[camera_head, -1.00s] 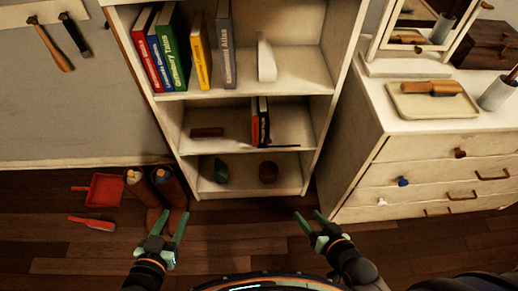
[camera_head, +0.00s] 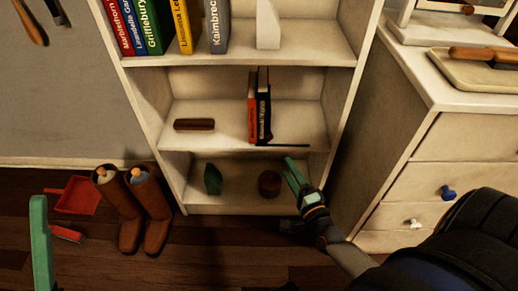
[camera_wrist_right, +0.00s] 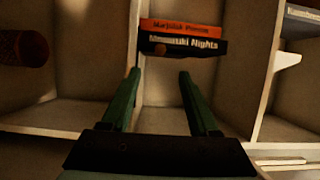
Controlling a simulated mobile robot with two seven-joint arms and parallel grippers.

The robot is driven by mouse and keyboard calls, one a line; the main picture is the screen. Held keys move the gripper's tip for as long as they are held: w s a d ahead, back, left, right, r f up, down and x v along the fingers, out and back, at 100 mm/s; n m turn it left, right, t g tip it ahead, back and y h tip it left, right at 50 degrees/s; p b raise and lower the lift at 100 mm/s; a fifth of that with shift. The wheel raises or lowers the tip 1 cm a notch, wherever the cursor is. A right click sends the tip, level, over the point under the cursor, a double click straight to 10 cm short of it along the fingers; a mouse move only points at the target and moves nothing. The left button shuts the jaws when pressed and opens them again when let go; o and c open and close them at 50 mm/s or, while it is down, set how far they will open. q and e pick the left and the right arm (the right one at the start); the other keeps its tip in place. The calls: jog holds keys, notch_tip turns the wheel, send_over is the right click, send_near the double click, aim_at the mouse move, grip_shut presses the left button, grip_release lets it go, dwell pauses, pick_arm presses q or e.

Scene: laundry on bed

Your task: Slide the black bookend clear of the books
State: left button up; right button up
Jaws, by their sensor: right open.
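An orange-red book (camera_head: 252,108) and a black book (camera_head: 264,112) stand upright side by side on the middle shelf. The black bookend (camera_head: 302,146) shows as a thin dark strip on that shelf, to the right of the black book's foot; its upright part cannot be told from the book. My right gripper (camera_head: 289,168) is in front of the shelves, below and right of the books. In the right wrist view the right gripper (camera_wrist_right: 157,82) is open and empty, pointing at the book spines. One finger of my left gripper (camera_head: 40,240) shows at the lower left.
A brown block (camera_head: 194,125) lies left of the books. A green object (camera_head: 213,179) and a round brown one (camera_head: 269,184) stand on the bottom shelf. A white bookend (camera_head: 268,27) stands above. Boots (camera_head: 130,207) are at left, a dresser (camera_head: 462,150) at right.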

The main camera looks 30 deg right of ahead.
aim_at(270, 138)
pick_arm(q)
notch_tip(270, 138, down, 4)
jog(key=b, duration=0.3)
jog(key=shift+d+r+n, duration=0.1)
jog(key=shift+r+n, duration=0.15)
jog(key=shift+n, duration=0.05)
pick_arm(e)
jog(key=w, duration=0.4)
jog(key=w+d, duration=0.1)
jog(key=w, duration=0.3)
jog(key=w+d, duration=0.1)
jog(key=w, duration=0.3)
jog(key=shift+w, duration=0.15)
grip_shut()
